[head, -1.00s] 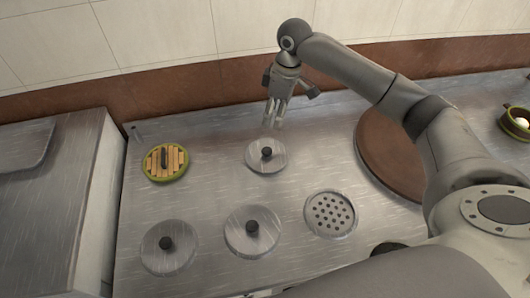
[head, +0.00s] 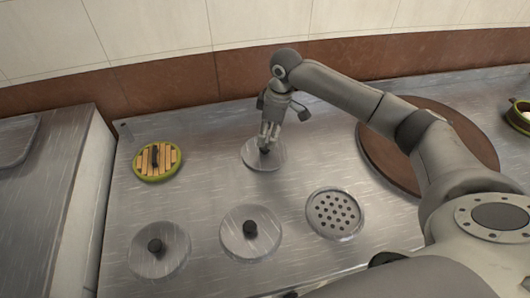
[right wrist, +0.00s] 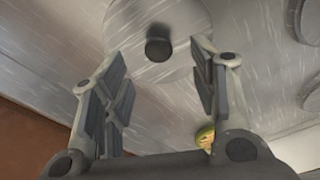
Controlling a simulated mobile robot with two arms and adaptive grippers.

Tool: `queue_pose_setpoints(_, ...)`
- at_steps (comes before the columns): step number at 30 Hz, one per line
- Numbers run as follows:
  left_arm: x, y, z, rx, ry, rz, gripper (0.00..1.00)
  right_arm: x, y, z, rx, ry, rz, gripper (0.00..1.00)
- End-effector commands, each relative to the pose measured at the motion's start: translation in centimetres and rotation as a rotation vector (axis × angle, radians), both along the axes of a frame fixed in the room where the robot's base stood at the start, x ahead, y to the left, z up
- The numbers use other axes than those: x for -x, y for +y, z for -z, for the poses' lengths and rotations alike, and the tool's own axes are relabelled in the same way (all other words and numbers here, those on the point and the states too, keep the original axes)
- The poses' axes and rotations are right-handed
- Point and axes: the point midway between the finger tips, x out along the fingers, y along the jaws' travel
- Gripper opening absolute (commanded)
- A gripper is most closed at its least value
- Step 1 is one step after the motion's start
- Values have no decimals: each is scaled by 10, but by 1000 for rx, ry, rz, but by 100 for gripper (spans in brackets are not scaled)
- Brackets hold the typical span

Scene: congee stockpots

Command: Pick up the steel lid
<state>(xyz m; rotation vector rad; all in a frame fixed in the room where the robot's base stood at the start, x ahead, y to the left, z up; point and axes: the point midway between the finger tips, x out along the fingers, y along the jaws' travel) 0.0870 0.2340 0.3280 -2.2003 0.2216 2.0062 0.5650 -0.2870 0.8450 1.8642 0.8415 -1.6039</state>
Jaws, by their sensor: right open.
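Three steel lids with dark round knobs sit on the steel counter. The far one (head: 256,160) is below my right gripper (head: 268,138), which is open with its fingers just above or beside the knob. In the right wrist view, a lid (right wrist: 185,22) with its black knob (right wrist: 158,48) shows beyond the two open fingers (right wrist: 160,85), and the knob is not gripped. The two other lids are the front left one (head: 172,262) and the front middle one (head: 264,238). My left gripper is not in view.
A perforated round plate (head: 334,214) is set in the counter (head: 205,205) at right. A large brown round board (head: 468,150) is partly behind my right arm. A green bowl (head: 521,116) stands at far right.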

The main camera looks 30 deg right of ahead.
Motion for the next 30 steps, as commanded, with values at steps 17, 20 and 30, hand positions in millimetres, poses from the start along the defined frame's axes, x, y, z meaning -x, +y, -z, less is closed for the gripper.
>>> queue_pose_setpoints(17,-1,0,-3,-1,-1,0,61,-10,7,59,2,1,-1,54)
queue_pose_setpoints(20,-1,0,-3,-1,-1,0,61,-10,7,60,2,0,-1,54)
queue_pose_setpoints(30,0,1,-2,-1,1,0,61,-10,8,60,2,0,-1,26)
